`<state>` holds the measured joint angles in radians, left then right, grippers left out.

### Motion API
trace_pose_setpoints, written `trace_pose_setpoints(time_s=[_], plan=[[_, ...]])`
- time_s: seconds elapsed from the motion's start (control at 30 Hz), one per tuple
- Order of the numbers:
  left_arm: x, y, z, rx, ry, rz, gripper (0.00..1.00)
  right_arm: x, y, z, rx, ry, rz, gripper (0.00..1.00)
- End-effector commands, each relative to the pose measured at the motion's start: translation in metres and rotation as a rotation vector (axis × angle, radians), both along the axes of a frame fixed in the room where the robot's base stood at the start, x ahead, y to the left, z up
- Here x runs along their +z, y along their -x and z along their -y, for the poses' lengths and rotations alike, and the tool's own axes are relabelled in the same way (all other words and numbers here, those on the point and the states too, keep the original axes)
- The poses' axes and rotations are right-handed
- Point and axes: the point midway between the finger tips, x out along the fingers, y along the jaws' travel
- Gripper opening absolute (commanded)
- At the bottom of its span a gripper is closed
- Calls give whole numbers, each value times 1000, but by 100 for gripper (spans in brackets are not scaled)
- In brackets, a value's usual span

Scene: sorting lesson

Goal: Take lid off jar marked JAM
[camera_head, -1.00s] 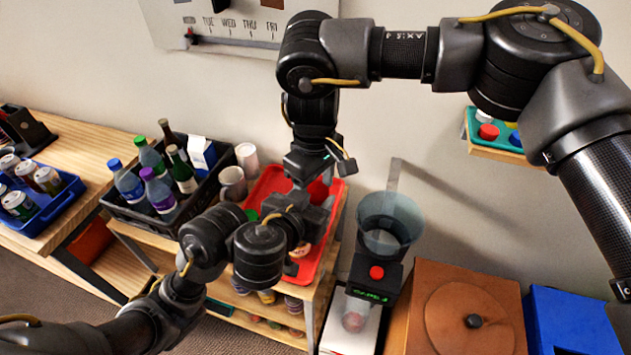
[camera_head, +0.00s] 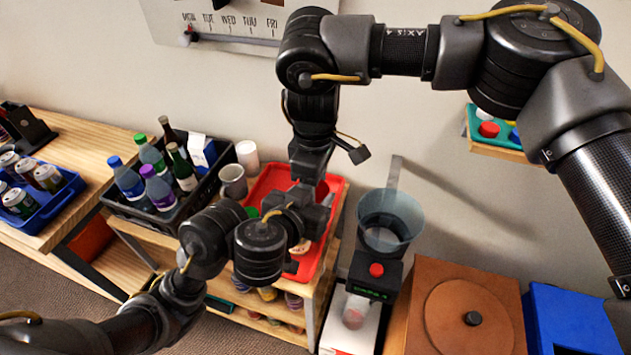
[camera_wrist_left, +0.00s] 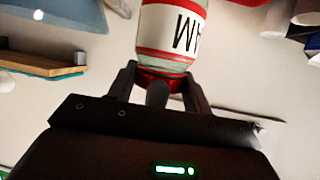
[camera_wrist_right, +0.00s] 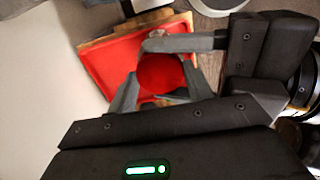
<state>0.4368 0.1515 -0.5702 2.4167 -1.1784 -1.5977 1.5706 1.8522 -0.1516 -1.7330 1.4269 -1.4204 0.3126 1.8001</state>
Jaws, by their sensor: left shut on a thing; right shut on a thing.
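The jar (camera_wrist_left: 172,28) has a white label with red bands; the letters AM show upside down in the left wrist view. Its red lid (camera_wrist_right: 160,73) shows from above in the right wrist view and still meets the jar top. My left gripper (camera_wrist_left: 160,82) comes from the side and is shut around the jar's top, close to the lid; the exact grip height is unclear. My right gripper (camera_wrist_right: 160,88) comes from above, with its fingers shut on either side of the lid. In the head view my arms hide most of the jar, above the red tray (camera_head: 337,215).
A black crate (camera_head: 125,205) of bottles stands left of the red tray, with a grey mug (camera_head: 232,182) between. A blender-like machine (camera_head: 378,272) and a brown box (camera_head: 420,290) stand to the right. A blue tray (camera_head: 45,215) holds cans at far left.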

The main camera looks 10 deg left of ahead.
Motion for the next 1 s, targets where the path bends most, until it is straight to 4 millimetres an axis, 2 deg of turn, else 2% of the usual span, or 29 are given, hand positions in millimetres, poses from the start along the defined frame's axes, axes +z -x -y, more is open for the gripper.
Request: trace_pose_setpoints(time_s=[0.83, 0.87, 1.0], plan=[[0, 0, -1, 2, 0, -1, 0, 1, -2, 2, -7, 2, 4, 24], [0, 0, -1, 2, 0, -1, 0, 1, -2, 2, -7, 2, 5, 53], [0, 0, -1, 2, 0, -1, 0, 1, -2, 1, -6, 2, 4, 72]])
